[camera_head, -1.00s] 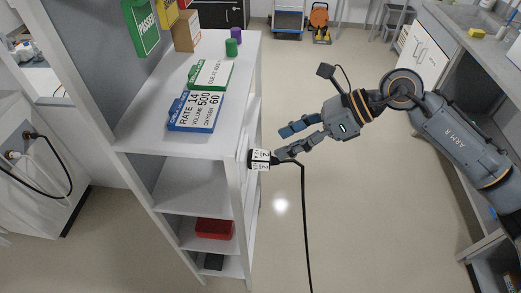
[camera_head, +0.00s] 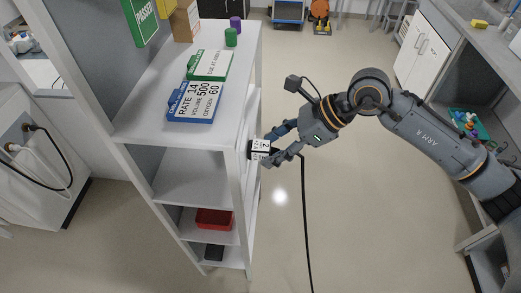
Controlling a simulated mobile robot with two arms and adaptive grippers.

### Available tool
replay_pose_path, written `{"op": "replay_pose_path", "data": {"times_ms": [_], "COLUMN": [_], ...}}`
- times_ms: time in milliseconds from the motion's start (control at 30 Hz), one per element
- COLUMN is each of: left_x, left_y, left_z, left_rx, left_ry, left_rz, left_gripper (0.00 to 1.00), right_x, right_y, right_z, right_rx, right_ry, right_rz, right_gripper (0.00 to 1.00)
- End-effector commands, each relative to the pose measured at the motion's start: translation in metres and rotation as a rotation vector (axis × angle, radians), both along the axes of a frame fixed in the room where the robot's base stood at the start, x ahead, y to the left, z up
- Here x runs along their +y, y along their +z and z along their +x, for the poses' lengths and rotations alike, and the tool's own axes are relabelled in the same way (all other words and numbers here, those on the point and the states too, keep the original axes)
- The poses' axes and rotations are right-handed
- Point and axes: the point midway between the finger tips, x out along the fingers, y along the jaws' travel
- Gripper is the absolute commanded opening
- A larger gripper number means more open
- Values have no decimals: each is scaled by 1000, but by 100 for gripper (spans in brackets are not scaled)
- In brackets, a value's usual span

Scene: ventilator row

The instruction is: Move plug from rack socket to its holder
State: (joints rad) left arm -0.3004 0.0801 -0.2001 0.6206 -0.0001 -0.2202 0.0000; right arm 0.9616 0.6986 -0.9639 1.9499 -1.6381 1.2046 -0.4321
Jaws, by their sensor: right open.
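The plug (camera_head: 260,147), with a white label and a black cable (camera_head: 304,215) hanging from it, sits at the right side post of the white rack (camera_head: 240,190). The socket behind it is hidden. My right gripper (camera_head: 271,149) is open, with one finger on the far side of the plug and the other on the near side. I cannot tell whether the fingers touch it. I cannot make out the holder. My left gripper is not in view.
The rack top holds a blue card box (camera_head: 196,103), a green card box (camera_head: 212,65) and green (camera_head: 231,37) and purple (camera_head: 236,23) cylinders. A red bin (camera_head: 214,218) sits on a lower shelf. A counter runs along the right. The floor between is clear.

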Motion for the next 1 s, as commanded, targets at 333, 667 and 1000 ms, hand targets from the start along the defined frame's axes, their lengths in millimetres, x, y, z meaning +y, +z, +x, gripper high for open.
{"op": "replay_pose_path", "data": {"times_ms": [333,667,1000], "left_x": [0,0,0], "left_y": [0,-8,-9], "left_z": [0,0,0], "left_rx": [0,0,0], "left_ry": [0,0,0], "left_rz": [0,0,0], "left_gripper": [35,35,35], "right_x": [1,1,1], "right_y": [-1,-1,0], "right_z": [0,0,0], "right_rx": [0,-2,-1], "right_ry": [0,0,1], "right_rz": [1,2,2], "right_gripper": [55,55,49]}}
